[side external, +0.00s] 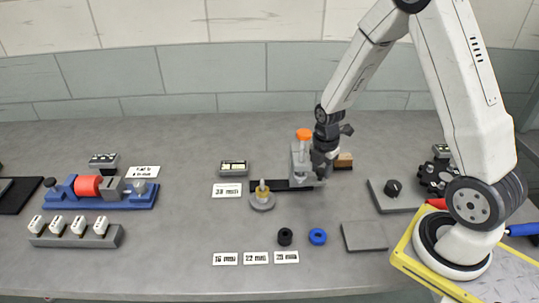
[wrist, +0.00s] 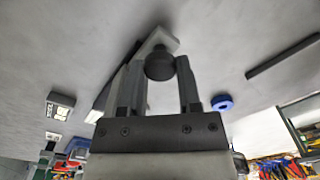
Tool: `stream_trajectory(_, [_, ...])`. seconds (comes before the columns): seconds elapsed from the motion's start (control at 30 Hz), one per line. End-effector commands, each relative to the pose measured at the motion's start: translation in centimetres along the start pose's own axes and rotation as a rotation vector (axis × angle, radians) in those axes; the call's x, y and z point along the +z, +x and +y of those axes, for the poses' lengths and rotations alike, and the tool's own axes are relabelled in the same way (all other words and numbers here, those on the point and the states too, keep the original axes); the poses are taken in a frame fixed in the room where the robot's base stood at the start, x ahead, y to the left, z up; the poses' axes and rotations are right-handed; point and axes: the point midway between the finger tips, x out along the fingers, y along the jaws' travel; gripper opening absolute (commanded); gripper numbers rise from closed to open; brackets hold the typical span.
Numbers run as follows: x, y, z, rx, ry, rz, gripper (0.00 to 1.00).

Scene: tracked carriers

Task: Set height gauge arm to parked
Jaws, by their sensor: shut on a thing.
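The height gauge (side external: 299,160) stands upright near the middle of the bench, a grey column with an orange top (side external: 304,134). A dark flat strip (side external: 285,185) runs left from its foot to a round grey base (side external: 262,203) with a brass piece (side external: 262,188) on it. My gripper (side external: 318,172) is at the gauge's right side, pointing down. In the wrist view its two fingers (wrist: 162,68) are shut on a dark round knob (wrist: 159,64) in front of a light grey bar (wrist: 160,41). The arm's exact position is hard to tell.
A blue fixture (side external: 95,202) with a red cylinder and a grey switch block (side external: 75,235) are at left. A black ring (side external: 285,236), a blue ring (side external: 317,236) and a grey plate (side external: 365,237) lie in front.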

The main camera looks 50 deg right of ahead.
Motion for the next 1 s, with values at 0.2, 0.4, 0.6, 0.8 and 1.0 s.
stream_trajectory(0.2, [1.4, -0.1, -1.2, 0.004, 0.001, -0.001, 0.0])
stream_trajectory(0.4, [1.5, -0.1, -1.4, 0.001, 0.001, -0.002, 0.0])
stream_trajectory(0.6, [1.4, 0.0, -1.4, 0.0, 0.001, -0.001, 0.78])
stream_trajectory(0.8, [1.4, 0.0, -1.3, 0.001, 0.0, -0.001, 0.78])
stream_trajectory(1.0, [1.3, -0.2, -1.3, 0.002, 0.0, -0.001, 0.78])
